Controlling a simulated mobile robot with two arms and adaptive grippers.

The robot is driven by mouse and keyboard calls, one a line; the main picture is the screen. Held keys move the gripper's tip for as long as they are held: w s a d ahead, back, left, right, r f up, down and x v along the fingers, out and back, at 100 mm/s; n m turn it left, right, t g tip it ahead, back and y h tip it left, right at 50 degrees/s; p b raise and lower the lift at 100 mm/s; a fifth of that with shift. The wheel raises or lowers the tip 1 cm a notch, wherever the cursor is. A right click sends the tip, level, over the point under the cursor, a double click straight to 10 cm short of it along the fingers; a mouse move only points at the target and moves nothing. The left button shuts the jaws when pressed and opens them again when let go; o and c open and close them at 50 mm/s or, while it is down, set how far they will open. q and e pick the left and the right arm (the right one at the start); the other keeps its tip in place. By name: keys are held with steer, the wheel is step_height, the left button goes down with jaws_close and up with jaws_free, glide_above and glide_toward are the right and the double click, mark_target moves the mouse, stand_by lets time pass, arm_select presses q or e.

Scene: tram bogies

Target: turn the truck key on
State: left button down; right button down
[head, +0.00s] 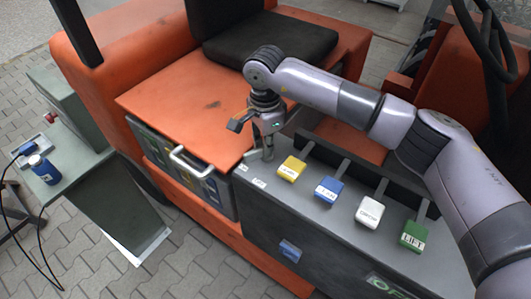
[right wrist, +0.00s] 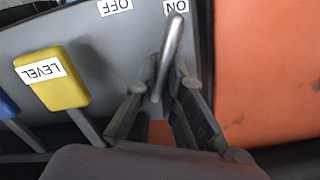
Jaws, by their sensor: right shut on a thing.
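The truck key is a grey metal lever (right wrist: 171,50) on the grey control panel, beside the orange hood. In the right wrist view it points at the ON label (right wrist: 176,5); the OFF label (right wrist: 115,6) is to the left of that. My right gripper (head: 263,152) reaches down over the key from above, and its fingers (right wrist: 163,88) are shut on the key, one on each side. In the head view the fingers and wrist hide much of the key, and the two labels are too small to read. My left gripper is not in view.
Yellow (head: 292,168), blue (head: 328,190), white (head: 369,212) and green (head: 413,235) lever knobs stand in a row right of the key. The orange hood (head: 190,105) and black seat (head: 270,45) are close behind. A grey-green stand with a blue bottle (head: 45,169) is at left.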

steer(key=m+b, duration=0.4)
steer(key=shift+w+f, duration=0.1)
steer(key=shift+m+b, duration=0.85)
steer(key=shift+m, duration=0.65)
steer(key=shift+w+r, duration=0.1)
steer(key=shift+r, duration=0.1)
steer(key=c, duration=1.7)
jaws_free()
steer(key=shift+r, duration=0.1)
step_height(320, 180, up, 12)
steer(key=shift+f, duration=0.15)
